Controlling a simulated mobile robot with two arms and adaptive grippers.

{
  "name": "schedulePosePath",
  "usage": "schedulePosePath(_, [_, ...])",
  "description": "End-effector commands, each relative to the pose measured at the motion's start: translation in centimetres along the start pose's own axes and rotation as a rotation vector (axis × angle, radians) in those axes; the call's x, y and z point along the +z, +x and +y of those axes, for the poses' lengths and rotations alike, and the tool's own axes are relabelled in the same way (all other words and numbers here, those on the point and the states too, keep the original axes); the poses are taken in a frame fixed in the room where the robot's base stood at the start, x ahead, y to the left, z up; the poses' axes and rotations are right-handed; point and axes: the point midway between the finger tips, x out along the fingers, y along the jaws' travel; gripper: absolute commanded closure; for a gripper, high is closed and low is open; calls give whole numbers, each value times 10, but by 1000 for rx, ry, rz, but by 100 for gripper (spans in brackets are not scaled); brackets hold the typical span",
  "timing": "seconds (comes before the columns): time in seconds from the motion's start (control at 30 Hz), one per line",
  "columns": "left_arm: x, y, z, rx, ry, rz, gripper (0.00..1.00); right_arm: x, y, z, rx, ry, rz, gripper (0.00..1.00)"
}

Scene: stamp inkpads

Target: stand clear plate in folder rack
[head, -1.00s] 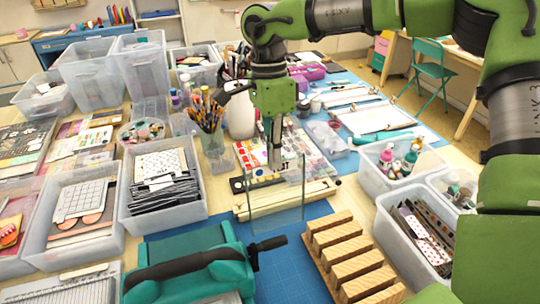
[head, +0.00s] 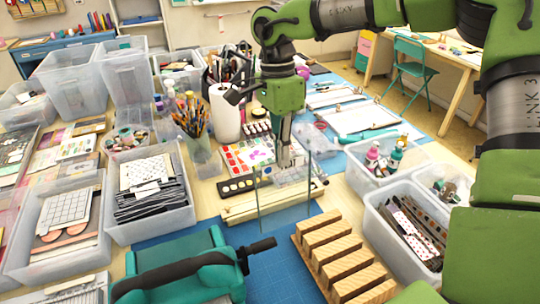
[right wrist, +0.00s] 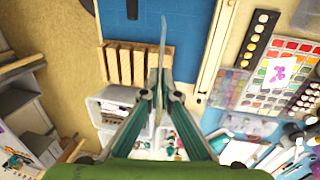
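The clear plate (head: 284,204) is a thin see-through upright pane. My right gripper (head: 286,158) is shut on its upper edge and holds it above the table, over a pale wooden strip tool. In the right wrist view the plate (right wrist: 162,50) shows nearly edge-on between the fingertips (right wrist: 158,98). The folder rack (head: 340,262) is a light wooden block with several parallel upright slats and slots, to the right of and nearer than the plate. The rack also shows in the right wrist view (right wrist: 125,66), left of the plate. My left gripper is out of view.
A teal machine with a black handle (head: 190,272) stands left of the rack on the blue mat (head: 278,272). Clear bins (head: 408,260) stand to the right of the rack. A cup of brushes (head: 200,150) and several bins stand to the left.

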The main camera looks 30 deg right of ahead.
Motion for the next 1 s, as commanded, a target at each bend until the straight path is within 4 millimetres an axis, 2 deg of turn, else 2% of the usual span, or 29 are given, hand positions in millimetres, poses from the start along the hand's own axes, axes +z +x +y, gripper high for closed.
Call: schedulePosePath(1.0, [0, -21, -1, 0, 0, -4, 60, -102, 4, 0, 0, 2, -2, 100])
